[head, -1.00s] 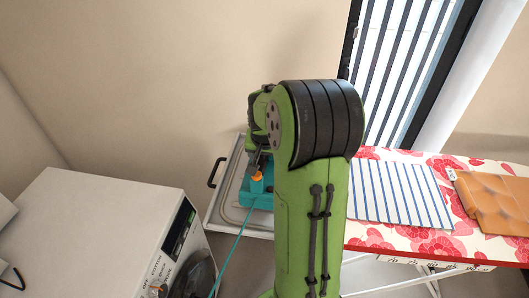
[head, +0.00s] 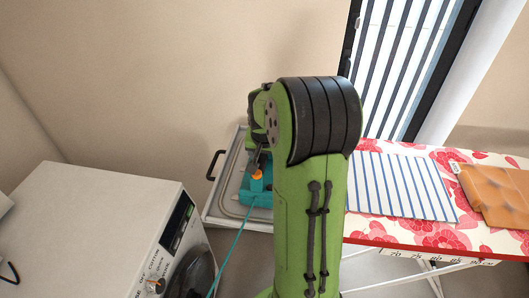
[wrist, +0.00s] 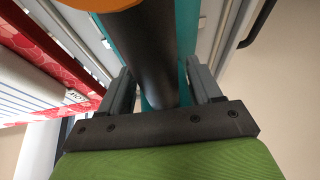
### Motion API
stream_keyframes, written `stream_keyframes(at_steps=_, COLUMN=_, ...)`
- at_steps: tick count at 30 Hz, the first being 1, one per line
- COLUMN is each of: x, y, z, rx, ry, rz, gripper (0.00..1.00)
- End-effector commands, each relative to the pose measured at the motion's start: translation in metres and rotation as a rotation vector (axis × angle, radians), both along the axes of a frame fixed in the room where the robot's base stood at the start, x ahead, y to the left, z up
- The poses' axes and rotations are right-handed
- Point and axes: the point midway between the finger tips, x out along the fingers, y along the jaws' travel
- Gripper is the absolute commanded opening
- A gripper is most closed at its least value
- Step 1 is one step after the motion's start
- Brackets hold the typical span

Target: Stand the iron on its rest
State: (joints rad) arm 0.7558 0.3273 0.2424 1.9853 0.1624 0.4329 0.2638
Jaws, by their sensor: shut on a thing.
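The teal iron (head: 257,191) with an orange knob stands over the grey metal rest (head: 228,205) at the left end of the ironing board. Its teal cord runs down toward the lower left. My gripper (head: 262,160) is partly hidden behind my green arm in the head view. In the wrist view, my gripper (wrist: 160,95) has its two grey fingers on either side of the iron's black handle (wrist: 148,60), shut on it. The iron's teal body (wrist: 187,35) shows beyond the handle. I cannot tell whether the iron touches the rest.
The ironing board (head: 400,236) has a red floral cover. A blue-striped cloth (head: 400,185) and a brown folded cloth (head: 495,195) lie on it. A white washing machine (head: 95,225) stands at the lower left. A dark handle (head: 214,165) juts from the rest's left side.

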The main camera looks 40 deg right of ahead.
Motion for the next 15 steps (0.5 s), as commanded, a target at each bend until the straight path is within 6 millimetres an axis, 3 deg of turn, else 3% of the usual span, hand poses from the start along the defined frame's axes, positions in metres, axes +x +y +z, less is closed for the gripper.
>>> stream_keyframes(at_steps=6, x=0.0010, y=-0.0006, z=-0.0026, rx=-0.004, ry=-0.005, rz=0.000, gripper=0.12)
stream_keyframes(at_steps=7, x=0.0010, y=-0.0006, z=-0.0027, rx=-0.004, ry=-0.005, rz=0.000, gripper=0.65)
stream_keyframes(at_steps=12, x=0.0006, y=-0.0005, z=-0.0025, rx=-0.003, ry=-0.003, rz=0.000, gripper=0.91)
stream_keyframes(at_steps=15, x=0.0004, y=-0.0003, z=-0.0029, rx=-0.002, ry=-0.002, rz=0.000, gripper=0.94)
